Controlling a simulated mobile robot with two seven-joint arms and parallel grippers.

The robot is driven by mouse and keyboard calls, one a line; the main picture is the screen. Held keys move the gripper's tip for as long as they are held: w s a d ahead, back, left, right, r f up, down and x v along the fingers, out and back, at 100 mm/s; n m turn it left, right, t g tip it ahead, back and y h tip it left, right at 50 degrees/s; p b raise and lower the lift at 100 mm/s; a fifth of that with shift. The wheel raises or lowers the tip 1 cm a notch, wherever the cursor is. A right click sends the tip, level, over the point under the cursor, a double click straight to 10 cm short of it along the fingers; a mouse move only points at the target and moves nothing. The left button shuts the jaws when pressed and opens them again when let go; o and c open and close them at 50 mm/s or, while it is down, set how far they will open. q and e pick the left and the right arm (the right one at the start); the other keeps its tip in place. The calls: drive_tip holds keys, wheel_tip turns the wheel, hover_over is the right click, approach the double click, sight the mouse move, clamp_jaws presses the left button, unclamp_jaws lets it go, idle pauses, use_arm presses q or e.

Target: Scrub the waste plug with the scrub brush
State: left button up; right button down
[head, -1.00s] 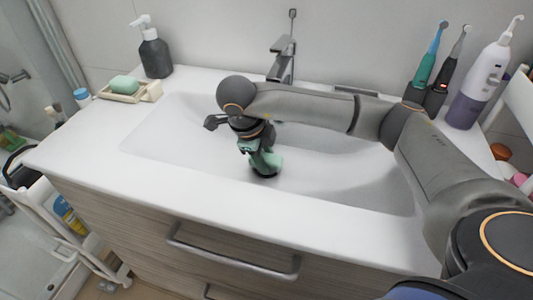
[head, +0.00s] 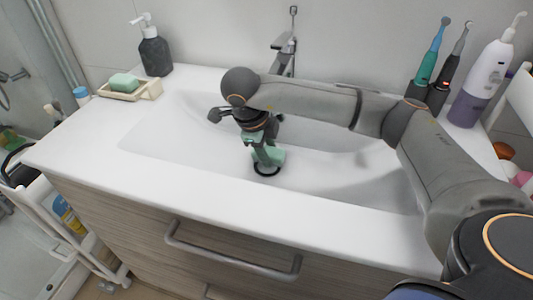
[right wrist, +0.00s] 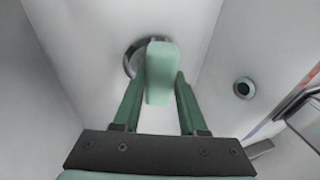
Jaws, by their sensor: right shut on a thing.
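My right gripper (head: 257,138) points down into the sink and is shut on the mint-green scrub brush (head: 272,156). In the right wrist view the brush (right wrist: 160,72) sits between the two green fingers (right wrist: 158,88). The waste plug (head: 266,172) shows as a dark ring on the basin floor, just below the brush. In the right wrist view the plug (right wrist: 132,57) is a metallic round partly hidden behind the brush. I cannot tell whether brush and plug touch. My left gripper is not in view.
The white sink basin (head: 340,188) surrounds the gripper, with the faucet (head: 284,52) behind my right arm. A soap dish (head: 130,92) and dark dispenser (head: 155,52) stand at the left. Electric toothbrushes (head: 432,55) and a white-purple bottle (head: 485,80) stand at the right.

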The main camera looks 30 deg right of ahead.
drive_tip(key=shift+r+p, duration=2.3)
drive_tip(key=shift+r, duration=1.2)
